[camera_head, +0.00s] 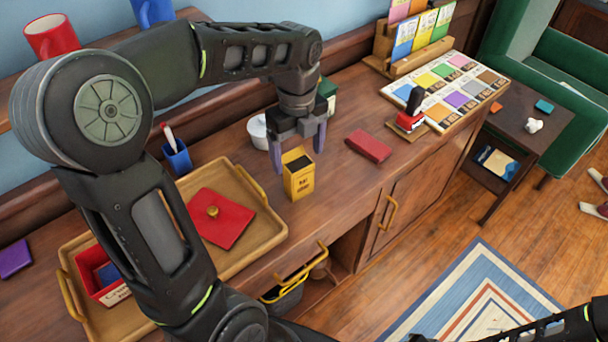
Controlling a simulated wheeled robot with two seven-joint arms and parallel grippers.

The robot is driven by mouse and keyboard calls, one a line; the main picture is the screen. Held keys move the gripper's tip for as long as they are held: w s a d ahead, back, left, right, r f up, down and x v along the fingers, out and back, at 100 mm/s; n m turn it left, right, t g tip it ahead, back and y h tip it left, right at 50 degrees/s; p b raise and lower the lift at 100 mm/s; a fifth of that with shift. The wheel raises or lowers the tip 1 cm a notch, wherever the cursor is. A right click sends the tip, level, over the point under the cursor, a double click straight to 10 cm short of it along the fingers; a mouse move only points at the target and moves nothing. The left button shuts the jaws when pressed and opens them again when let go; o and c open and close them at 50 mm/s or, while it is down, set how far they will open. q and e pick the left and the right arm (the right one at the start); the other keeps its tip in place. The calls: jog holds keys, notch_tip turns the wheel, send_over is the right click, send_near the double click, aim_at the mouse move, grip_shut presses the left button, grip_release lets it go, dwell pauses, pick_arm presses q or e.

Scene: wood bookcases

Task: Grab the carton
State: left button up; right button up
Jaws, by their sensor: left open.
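A small yellow carton (300,183) with dark lettering stands upright on the wooden cabinet top. Its top looks dark. My left gripper (298,150) points down just above and behind the carton, with its fingers spread apart. One finger is to the left of the carton's top and the other to its right.
A blue pen cup (177,158), a white bowl (258,132) and a red block (368,146) are nearby. A stamp (410,112) and a colour chart (447,90) stand further right.

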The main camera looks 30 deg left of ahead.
aim_at(299, 174)
pick_arm(q)
jog(key=shift+w, duration=0.1)
jog(key=shift+f, duration=1.3)
jog(key=shift+w+a+f+p, duration=0.15)
jog(key=shift+f+p, duration=0.3)
jog(key=shift+f, duration=2.15)
jog(key=c, duration=1.4)
